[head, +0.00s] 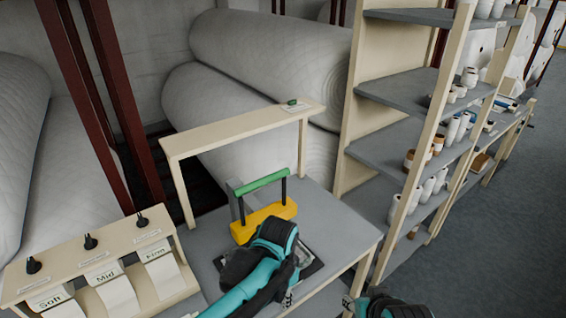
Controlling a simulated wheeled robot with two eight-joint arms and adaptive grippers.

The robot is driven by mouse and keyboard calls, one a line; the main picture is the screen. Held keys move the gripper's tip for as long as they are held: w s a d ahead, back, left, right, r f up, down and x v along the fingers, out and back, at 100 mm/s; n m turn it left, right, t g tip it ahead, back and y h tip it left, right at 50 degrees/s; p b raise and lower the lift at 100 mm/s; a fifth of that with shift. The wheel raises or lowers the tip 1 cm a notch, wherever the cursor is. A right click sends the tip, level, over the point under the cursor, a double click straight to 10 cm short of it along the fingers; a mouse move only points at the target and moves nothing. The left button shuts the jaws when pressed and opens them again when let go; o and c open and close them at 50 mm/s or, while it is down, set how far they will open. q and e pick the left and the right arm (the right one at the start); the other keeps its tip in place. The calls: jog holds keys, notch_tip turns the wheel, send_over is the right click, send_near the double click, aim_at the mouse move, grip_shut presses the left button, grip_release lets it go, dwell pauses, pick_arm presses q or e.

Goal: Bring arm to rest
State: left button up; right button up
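My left arm (262,272), teal and black, comes in from the bottom and reaches over the grey bench top (345,228). It is bent, and its links hide the gripper's fingers, so I cannot tell open from shut. A small part of my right arm (392,307) shows at the bottom edge, right of the bench; its fingers cannot be made out. Just beyond my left arm stands a device with a yellow base (264,220) and a green crossbar (262,182). A dark flat plate (311,262) lies partly under my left arm.
A beige stand with labels Soft, Mid and Firm (100,262) is at lower left. A raised beige shelf (240,132) spans the bench's back, with a small green item (292,102) on it. Large white rolls (262,60) lie behind. A shelf rack (405,85) stands right; floor (500,220) beyond is clear.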

pick_arm(q)
jog(key=s+a+f+n+t+b, duration=0.1)
jog(key=s+a+n+t+b, duration=0.1)
jog(key=a, duration=0.6)
jog(key=s+a+f+n+t+b, duration=0.1)
jog(key=s+a+n+t+b, duration=0.1)
jog(key=a+n+t+b, duration=0.2)
jog(key=a+n+b, duration=0.2)
jog(key=a+n, duration=0.2)
jog(key=a, duration=0.1)
jog(key=shift+f+t, duration=0.4)
pick_arm(e)
notch_tip(320, 180, down, 9)
jog(key=w, duration=0.1)
pick_arm(q)
jog(key=shift+c, duration=0.3)
pick_arm(e)
jog(key=shift+w+r, duration=0.1)
